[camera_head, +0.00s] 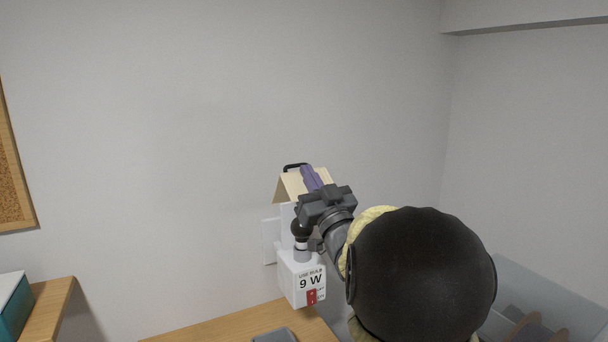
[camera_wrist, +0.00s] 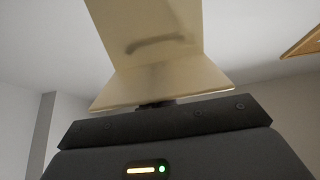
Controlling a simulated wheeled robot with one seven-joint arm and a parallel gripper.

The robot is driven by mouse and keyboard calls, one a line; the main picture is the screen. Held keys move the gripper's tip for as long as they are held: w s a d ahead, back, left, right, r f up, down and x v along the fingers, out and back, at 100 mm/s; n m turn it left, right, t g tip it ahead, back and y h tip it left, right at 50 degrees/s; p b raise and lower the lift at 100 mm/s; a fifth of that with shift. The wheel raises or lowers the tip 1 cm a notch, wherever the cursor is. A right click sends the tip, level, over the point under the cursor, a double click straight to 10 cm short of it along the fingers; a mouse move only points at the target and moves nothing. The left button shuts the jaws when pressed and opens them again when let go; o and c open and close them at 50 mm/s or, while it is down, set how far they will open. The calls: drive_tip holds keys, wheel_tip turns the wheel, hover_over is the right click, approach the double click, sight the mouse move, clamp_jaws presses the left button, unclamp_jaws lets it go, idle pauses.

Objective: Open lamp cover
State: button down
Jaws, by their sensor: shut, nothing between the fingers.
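The cream lamp cover (camera_head: 286,187) is a bent, roof-like sheet at the top of the wall lamp, with a black handle (camera_head: 294,167) on its upper edge. My gripper (camera_head: 307,170) is shut, its purple fingers over the cover's right part in the head view and hiding some of it. Nothing shows between the fingers. In the wrist view the cover (camera_wrist: 165,82) shows as two panels meeting at a fold, close beyond my dark wrist housing, with a dark curved handle-like shape on the upper panel. Whether the fingers touch the cover cannot be told.
Below the cover are a dark round knob (camera_head: 300,230) and a white lamp box (camera_head: 301,280) marked "9 W" with a red switch (camera_head: 311,297). A wooden desk (camera_head: 225,325) lies below. A clear bin (camera_head: 535,290) stands at right.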

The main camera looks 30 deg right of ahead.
drive_tip(key=w+g+p, duration=0.2)
drive_tip(key=g+p, duration=0.1)
drive_tip(key=p, duration=0.1)
drive_tip(key=shift+w+a, duration=0.1)
drive_tip(key=shift+w, duration=0.05)
drive_tip(key=p, duration=0.1)
drive_tip(key=w+g+p, duration=0.1)
drive_tip(key=shift+w+r+y+p, duration=0.1)
drive_tip(key=shift+r+y+p, duration=0.15)
drive_tip(key=shift+y+p, duration=0.05)
drive_tip(key=shift+w+d+g+p, duration=0.2)
drive_tip(key=shift+w+g+p, duration=0.55)
drive_tip(key=shift+g+p, duration=0.2)
drive_tip(key=shift+w+f+p, duration=0.1)
drive_tip(key=shift+w+p, duration=0.2)
drive_tip(key=shift+p, duration=0.05)
drive_tip(key=shift+w, duration=0.15)
drive_tip(key=shift+s+f+b, duration=0.1)
drive_tip(key=shift+s+b, duration=0.25)
drive_tip(key=shift+s, duration=0.2)
drive_tip(key=s+a+r+b, duration=0.1)
drive_tip(key=s+b, duration=0.3)
drive_tip(key=s, duration=1.2)
drive_tip(key=shift+s+a+r+t, duration=0.25)
drive_tip(key=shift+r+t, duration=0.1)
drive_tip(key=shift+r, duration=0.05)
